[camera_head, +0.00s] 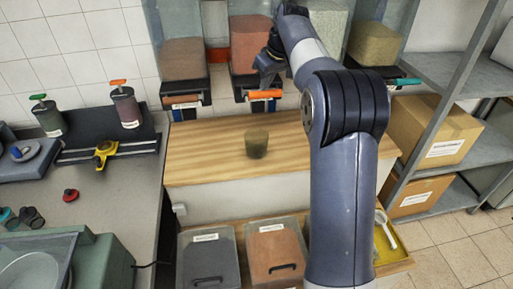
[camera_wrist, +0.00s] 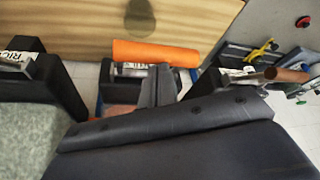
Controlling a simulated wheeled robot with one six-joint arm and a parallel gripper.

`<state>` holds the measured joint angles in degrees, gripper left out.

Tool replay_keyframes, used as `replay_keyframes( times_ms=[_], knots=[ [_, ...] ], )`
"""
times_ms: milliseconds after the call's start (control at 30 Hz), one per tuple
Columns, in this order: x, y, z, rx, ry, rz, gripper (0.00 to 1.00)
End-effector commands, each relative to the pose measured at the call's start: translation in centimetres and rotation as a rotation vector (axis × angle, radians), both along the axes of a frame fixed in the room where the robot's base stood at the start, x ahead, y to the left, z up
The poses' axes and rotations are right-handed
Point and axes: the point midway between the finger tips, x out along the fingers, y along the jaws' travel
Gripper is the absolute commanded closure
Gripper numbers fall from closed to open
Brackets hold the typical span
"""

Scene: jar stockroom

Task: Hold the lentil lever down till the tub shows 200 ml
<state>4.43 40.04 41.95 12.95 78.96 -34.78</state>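The orange lever (camera_head: 264,94) is on the front of the middle dispenser, whose hopper (camera_head: 249,45) holds orange-red grains like lentils. The lever's orange bar also shows in the wrist view (camera_wrist: 155,53). My gripper (camera_head: 268,76) is just above and behind the lever; its dark fingers (camera_wrist: 160,80) look closed together, with nothing seen between them. Whether they touch the lever is unclear. A small olive, see-through tub (camera_head: 257,145) stands upright on the wooden counter (camera_head: 205,150), in front of the dispenser. Its marks and fill level are too small to read.
Neighbouring dispensers have a brown lever (camera_head: 184,98) on the left and a teal lever (camera_head: 408,81) on the right. A label reading RICE (camera_wrist: 18,58) shows in the wrist view. Cardboard boxes (camera_head: 435,132) fill the right shelf.

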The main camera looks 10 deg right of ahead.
Motion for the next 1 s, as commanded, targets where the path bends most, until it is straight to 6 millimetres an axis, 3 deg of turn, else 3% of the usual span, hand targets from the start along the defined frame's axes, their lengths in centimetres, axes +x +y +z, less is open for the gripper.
replay_keyframes(
  times_ms=[1000],
  knots=[
    [0.0, 0.0, -4.4, 0.0, 0.004, 0.0, 1.0]
  ],
)
